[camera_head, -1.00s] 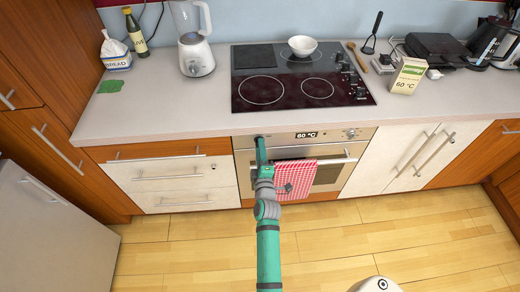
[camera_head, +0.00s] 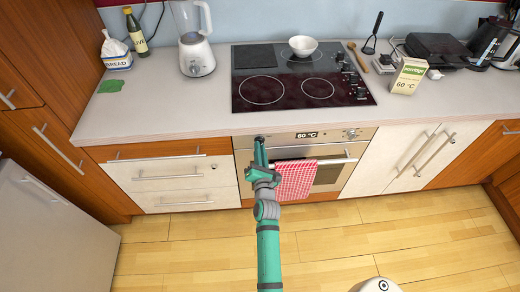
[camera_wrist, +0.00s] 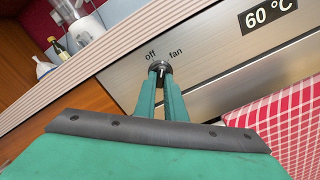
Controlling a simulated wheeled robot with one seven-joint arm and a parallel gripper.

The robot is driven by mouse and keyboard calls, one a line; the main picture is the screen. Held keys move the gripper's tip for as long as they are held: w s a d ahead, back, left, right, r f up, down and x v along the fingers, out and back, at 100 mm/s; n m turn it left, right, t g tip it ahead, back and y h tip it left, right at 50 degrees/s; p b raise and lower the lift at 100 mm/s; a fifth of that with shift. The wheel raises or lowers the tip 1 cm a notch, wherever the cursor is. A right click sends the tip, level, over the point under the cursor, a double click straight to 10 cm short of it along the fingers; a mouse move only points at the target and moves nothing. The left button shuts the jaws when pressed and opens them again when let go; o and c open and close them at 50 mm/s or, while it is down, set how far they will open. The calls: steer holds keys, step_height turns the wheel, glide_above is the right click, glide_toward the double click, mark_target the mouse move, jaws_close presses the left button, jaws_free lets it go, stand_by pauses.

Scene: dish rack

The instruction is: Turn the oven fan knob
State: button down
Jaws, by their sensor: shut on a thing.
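The oven fan knob (camera_wrist: 160,68) is a small dark round knob on the steel oven panel (camera_wrist: 215,55), with the labels "off" and "fan" above it in the wrist view. The knob's light mark points roughly up, between the two labels. My gripper (camera_wrist: 160,76) has its two green fingers shut on the knob. In the head view my gripper (camera_head: 260,142) reaches the left end of the oven front, and its fingertips cover most of the knob there.
A red-and-white checked towel (camera_head: 295,180) hangs on the oven handle (camera_head: 335,160), just right of my gripper. The oven display (camera_head: 306,135) reads 60 °C. Another knob (camera_head: 351,134) is at the panel's right. The counter edge (camera_head: 180,138) runs just above.

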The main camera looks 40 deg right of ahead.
steer(key=shift+d+r, duration=0.1)
steer(key=shift+r, duration=0.15)
steer(key=shift+r+n, duration=0.1)
steer(key=shift+n, duration=0.7)
steer(key=shift+w, duration=0.1)
steer(key=c, duration=1.8)
jaws_free()
steer(key=shift+s+d+r, duration=0.1)
steer(key=shift+s+d, duration=0.05)
steer(key=shift+s, duration=0.05)
steer(key=shift+a+f+n, duration=0.2)
steer(key=shift+f+n, duration=0.05)
steer(key=shift+n, duration=0.05)
steer(key=shift+v, duration=0.9)
steer(key=shift+s, duration=0.15)
